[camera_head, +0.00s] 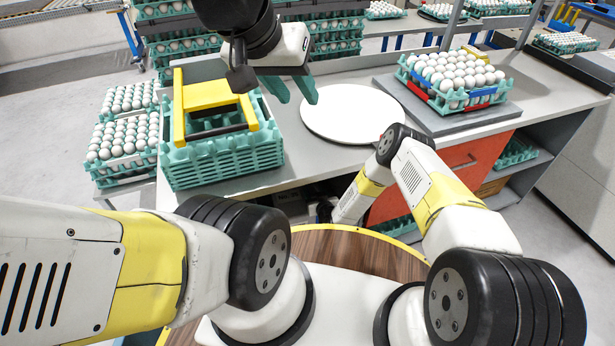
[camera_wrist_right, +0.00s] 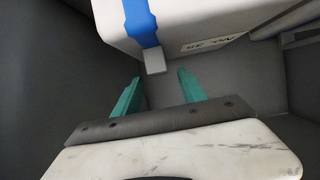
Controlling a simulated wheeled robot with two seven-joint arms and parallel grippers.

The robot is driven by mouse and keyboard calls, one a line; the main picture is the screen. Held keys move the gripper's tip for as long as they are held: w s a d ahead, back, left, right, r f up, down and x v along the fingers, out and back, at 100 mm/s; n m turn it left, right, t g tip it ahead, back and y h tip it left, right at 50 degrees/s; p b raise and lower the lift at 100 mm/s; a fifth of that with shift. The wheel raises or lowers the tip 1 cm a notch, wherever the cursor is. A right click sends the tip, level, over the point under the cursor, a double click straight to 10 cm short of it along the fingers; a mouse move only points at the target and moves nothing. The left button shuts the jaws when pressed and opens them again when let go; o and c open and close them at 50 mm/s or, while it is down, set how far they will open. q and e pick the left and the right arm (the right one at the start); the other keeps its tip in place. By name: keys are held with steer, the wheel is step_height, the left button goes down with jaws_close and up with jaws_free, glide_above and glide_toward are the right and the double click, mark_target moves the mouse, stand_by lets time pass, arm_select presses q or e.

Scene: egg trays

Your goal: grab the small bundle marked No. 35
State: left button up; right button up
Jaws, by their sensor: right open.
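A white box-like bundle (camera_wrist_right: 185,22) with a blue strap (camera_wrist_right: 141,22) is at the top of the right wrist view. Its label (camera_wrist_right: 211,43) is upside down and seems to read No. 35. A small grey block (camera_wrist_right: 154,61) sits at the strap's lower end. My right gripper (camera_wrist_right: 160,77) is open, its teal fingers just short of the bundle and with nothing between them. In the head view my right arm reaches down in front of the table, and its gripper is hidden. My left gripper (camera_head: 292,90) is open and empty above the table.
Teal egg crates (camera_head: 222,165) with a yellow frame (camera_head: 205,97) stand on the table's left. A white round plate (camera_head: 352,110) is in the middle. A filled egg tray (camera_head: 455,105) stands at right. Grey walls (camera_wrist_right: 40,70) enclose my right gripper.

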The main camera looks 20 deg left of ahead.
mark_target(311, 187)
steer(key=x, duration=0.4)
steer(key=shift+r, duration=0.1)
steer(key=shift+c, duration=0.4)
jaws_close()
steer(key=shift+r, duration=0.1)
stand_by(0.8)
